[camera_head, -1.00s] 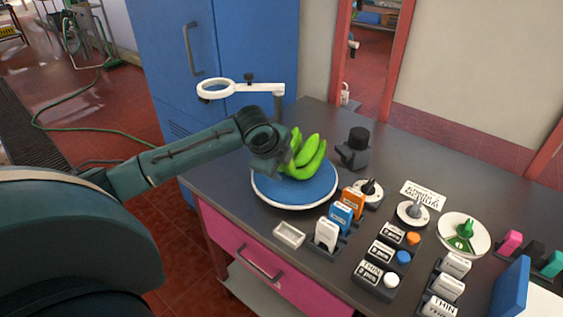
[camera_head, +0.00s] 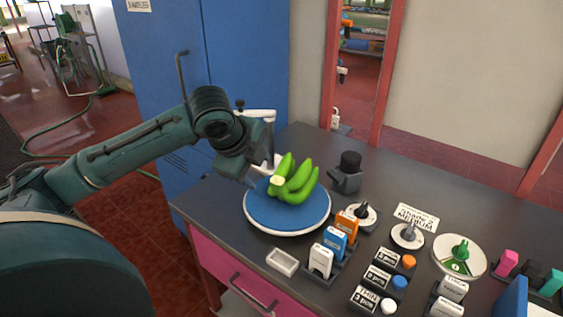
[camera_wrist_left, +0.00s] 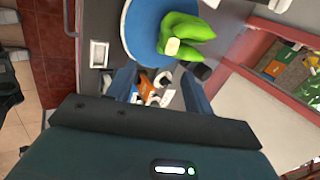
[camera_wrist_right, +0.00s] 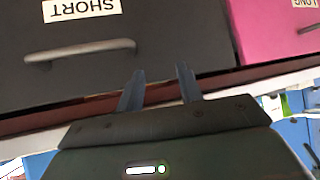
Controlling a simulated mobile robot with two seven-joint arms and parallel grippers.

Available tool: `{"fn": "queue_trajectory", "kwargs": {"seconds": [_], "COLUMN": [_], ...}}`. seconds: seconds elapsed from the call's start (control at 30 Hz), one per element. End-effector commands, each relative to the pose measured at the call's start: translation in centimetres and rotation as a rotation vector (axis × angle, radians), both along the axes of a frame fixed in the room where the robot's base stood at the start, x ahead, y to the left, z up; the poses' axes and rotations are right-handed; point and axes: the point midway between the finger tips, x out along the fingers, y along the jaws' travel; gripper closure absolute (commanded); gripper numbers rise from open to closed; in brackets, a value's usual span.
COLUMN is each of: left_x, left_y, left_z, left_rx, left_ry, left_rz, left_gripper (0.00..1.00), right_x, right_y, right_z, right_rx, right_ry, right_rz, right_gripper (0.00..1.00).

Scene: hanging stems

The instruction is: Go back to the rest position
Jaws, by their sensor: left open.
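My left gripper (camera_head: 257,178) is open and empty, above and to the left of the green banana bunch (camera_head: 295,182). The bunch rests on the round blue plate (camera_head: 270,215) with a pale rim. In the left wrist view, the bunch (camera_wrist_left: 185,35) lies beyond the spread fingers (camera_wrist_left: 160,88), not between them. My right gripper (camera_wrist_right: 160,78) shows only in its own wrist view. Its fingers are apart with nothing between them, in front of a dark drawer (camera_wrist_right: 110,75) labelled SHORT.
A white ring-shaped magnifier (camera_head: 262,114) stands behind my left gripper, by the blue cabinet (camera_head: 240,60). Stamps, dials (camera_head: 408,236) and labelled blocks crowd the counter's right side. A small white tray (camera_head: 282,262) sits near the front edge.

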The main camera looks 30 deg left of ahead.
Motion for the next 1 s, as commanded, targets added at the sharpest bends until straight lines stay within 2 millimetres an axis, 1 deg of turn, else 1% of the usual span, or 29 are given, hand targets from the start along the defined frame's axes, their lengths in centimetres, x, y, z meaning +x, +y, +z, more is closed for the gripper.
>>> {"fn": "queue_trajectory", "kwargs": {"seconds": [0.17,0.27,0.37,0.47,0.5,0.57,0.6,0.67,0.7,0.8,0.9,1.0], "left_x": [-0.1,-0.2,-0.6,-1.9,-2.8,-4.3,-5.4,-7.3,-8.6,-11.6,-14.4,-17.1], "left_y": [0.0,-0.4,-2.3,-5.4,-6.9,-9.0,-10.1,-11.6,-12.4,-13.6,-14.0,-14.0], "left_z": [0.2,-0.3,-2.6,-6.5,-8.2,-10.7,-12.1,-14.0,-15.1,-17.3,-18.8,-20.0], "left_rx": [0.000,-0.009,-0.050,-0.132,-0.178,-0.251,-0.299,-0.370,-0.413,-0.502,-0.559,-0.592], "left_ry": [-0.001,0.003,0.018,0.041,0.052,0.069,0.080,0.099,0.112,0.141,0.164,0.185], "left_rz": [0.000,0.001,0.013,0.062,0.095,0.165,0.221,0.318,0.388,0.573,0.749,0.914], "left_gripper": [0.48,0.48,0.48,0.48,0.48,0.48,0.48,0.48,0.48,0.48,0.48,0.48], "right_x": [0.0,0.0,0.0,0.0,0.0,0.0,0.0,0.0,0.0,0.0,0.0,0.0], "right_y": [0.0,0.0,0.0,0.1,0.1,0.1,0.1,0.1,0.1,0.1,0.1,0.1], "right_z": [0.0,0.0,0.0,0.0,0.0,0.0,0.0,0.0,0.1,0.1,0.1,0.0], "right_rx": [0.002,0.002,0.002,0.003,0.003,0.003,0.003,0.003,0.003,0.003,0.003,0.003], "right_ry": [0.000,0.000,0.001,0.000,0.000,0.000,0.000,0.000,0.000,0.000,0.000,0.000], "right_rz": [-0.001,-0.001,-0.002,-0.002,-0.002,-0.002,-0.002,-0.002,-0.002,-0.002,-0.002,-0.002], "right_gripper": [0.64,0.64,0.64,0.64,0.64,0.64,0.64,0.64,0.64,0.64,0.64,0.64]}}
